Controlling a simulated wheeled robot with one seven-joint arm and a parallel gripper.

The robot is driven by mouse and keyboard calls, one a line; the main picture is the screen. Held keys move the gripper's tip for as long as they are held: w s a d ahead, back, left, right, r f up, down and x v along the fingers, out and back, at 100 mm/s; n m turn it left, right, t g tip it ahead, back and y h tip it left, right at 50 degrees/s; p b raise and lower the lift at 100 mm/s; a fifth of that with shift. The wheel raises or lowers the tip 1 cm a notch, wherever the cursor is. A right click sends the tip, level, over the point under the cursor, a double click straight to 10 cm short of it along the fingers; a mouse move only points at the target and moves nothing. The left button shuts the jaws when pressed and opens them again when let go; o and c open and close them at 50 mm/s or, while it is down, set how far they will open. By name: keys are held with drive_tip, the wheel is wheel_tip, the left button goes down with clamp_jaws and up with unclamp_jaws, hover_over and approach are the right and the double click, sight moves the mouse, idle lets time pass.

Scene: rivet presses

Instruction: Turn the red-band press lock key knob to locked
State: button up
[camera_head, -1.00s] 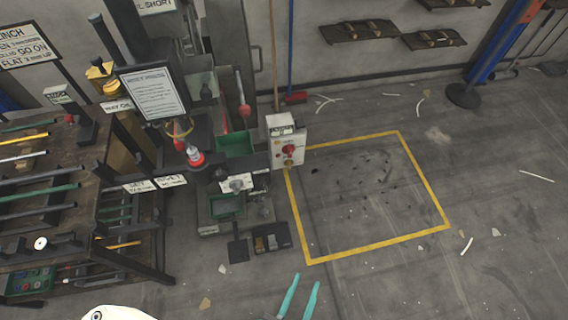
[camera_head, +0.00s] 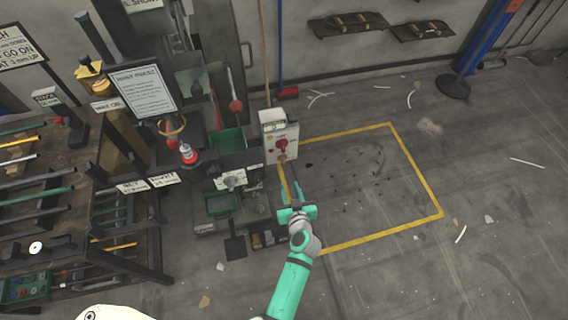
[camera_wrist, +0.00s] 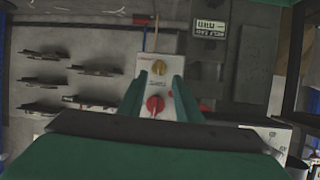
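A pale control box (camera_head: 268,128) stands at the right side of the press, with a red knob (camera_head: 281,144) and a small yellow-brass knob (camera_head: 282,157) below it. In the wrist view the box front shows the yellow knob (camera_wrist: 159,68) above the red knob (camera_wrist: 155,104). I cannot read either knob's setting. My gripper (camera_head: 292,184) is open and empty in front of the box, its two green fingers pointing at it. In the wrist view the fingers (camera_wrist: 158,88) stand apart on either side of the panel, apparently not touching either knob.
The press (camera_head: 228,180) with a red-banded part (camera_head: 188,152) stands left of the box. A rack of bars (camera_head: 70,205) fills the left.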

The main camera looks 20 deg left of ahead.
sight(284, 162)
drive_tip(key=shift+n+g+y, duration=0.3)
drive_tip(key=shift+n+y, duration=0.2)
drive_tip(key=shift+n, duration=0.2)
drive_tip(key=x, duration=0.4)
drive_tip(key=w+r+x, duration=0.1)
drive_tip(key=x, duration=0.4)
drive_tip(key=r+x, duration=0.1)
drive_tip(key=x, duration=0.3)
drive_tip(key=shift+w+d, duration=0.25)
drive_tip(key=shift+w, duration=0.15)
drive_tip(key=shift+s, duration=0.1)
clamp_jaws()
